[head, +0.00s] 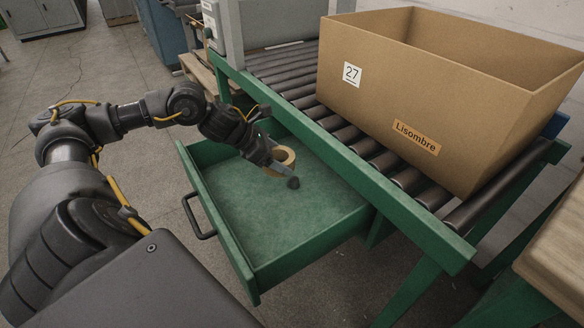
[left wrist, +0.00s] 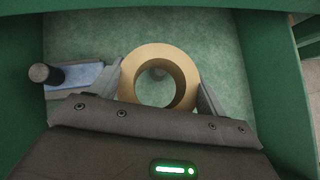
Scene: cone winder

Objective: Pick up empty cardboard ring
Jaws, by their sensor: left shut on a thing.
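The empty cardboard ring (head: 289,154) is tan and thick-walled, inside the open green drawer (head: 222,232). In the left wrist view the ring (left wrist: 158,51) faces the camera, its round hole open and showing the green drawer floor. My left gripper (head: 276,163) reaches down into the drawer from the left and is shut on the ring. In the left wrist view its fingers (left wrist: 163,88) lie on either side of the ring. I cannot tell whether the ring touches the drawer floor. My right gripper is not in view.
The green drawer walls surround the gripper. A large cardboard box (head: 420,110) stands on the roller conveyor (head: 290,84) above right.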

